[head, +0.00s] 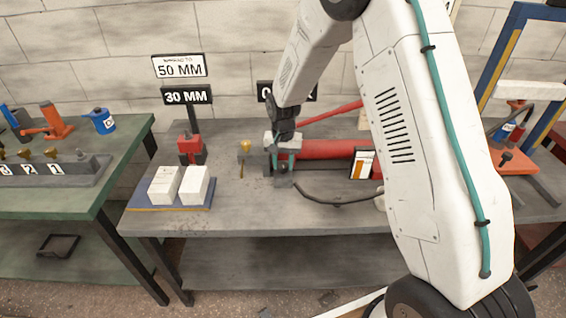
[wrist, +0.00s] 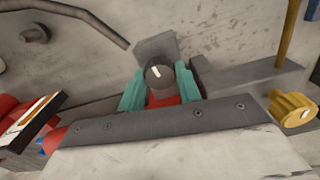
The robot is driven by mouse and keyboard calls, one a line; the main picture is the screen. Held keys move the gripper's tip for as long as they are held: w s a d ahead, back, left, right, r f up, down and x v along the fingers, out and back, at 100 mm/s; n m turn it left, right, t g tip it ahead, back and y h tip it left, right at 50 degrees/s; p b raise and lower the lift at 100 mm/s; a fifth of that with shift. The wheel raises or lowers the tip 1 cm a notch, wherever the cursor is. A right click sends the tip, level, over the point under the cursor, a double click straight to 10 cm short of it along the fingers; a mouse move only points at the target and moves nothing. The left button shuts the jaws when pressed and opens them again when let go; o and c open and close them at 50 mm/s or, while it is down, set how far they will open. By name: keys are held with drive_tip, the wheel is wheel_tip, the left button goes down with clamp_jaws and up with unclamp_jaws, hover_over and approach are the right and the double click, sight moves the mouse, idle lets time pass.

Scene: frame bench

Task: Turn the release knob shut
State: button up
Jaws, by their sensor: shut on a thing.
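The release knob (wrist: 159,74) is a dark round knob with a short white mark, seen from above in the wrist view. The mark points up and slightly left in that view. My gripper (wrist: 160,88) has its two teal fingertips on either side of the knob and is shut on it. Red shows just below the knob between the fingers. In the head view my gripper (head: 284,152) is at the left end of the red pump cylinder (head: 325,149) on the grey bench. The knob itself cannot be made out there.
A brass knob (wrist: 294,108) is close on the right in the wrist view. A dark hose (head: 338,202) curves over the bench front. A framed card (head: 364,164) stands right of the gripper. White blocks (head: 179,185) and a red jack (head: 190,148) stand left.

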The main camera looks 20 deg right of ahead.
sight(283, 165)
drive_tip(key=shift+m, duration=0.6)
drive_tip(key=o, duration=1)
drive_tip(key=shift+c, duration=0.2)
wheel_tip(283, 165, up, 8)
drive_tip(key=shift+f, duration=0.1)
